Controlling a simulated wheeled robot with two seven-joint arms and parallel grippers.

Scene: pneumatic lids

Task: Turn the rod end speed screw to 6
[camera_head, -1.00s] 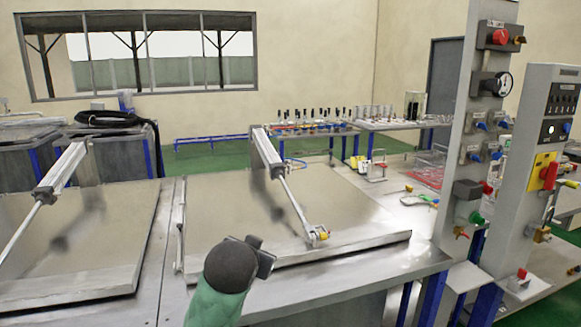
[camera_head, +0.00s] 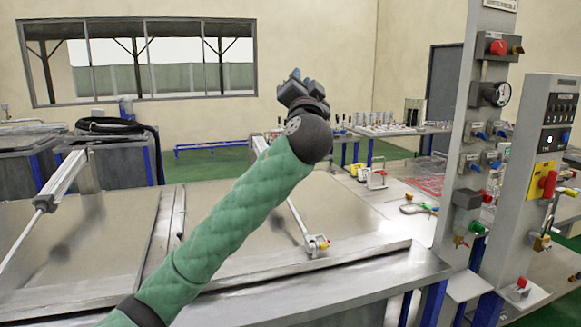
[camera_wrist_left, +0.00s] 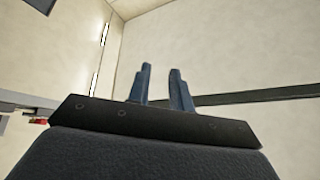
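My left gripper (camera_head: 296,76) is raised above the middle lid, pointing up and away. In the left wrist view its two dark blue fingers (camera_wrist_left: 162,86) stand apart with nothing between them, so it is open. The middle lid (camera_head: 345,215) lies flat on the steel bench. My green arm hides this cylinder's body. A second cylinder (camera_head: 60,180) shows on the left lid. I cannot make out any speed screw or its scale. My right gripper is not in view.
Two grey control columns (camera_head: 457,140) (camera_head: 530,180) with knobs, valves and a gauge (camera_head: 498,94) stand on the right. A side table behind holds small parts and clamps (camera_head: 377,177). The left wrist view shows mostly bare wall.

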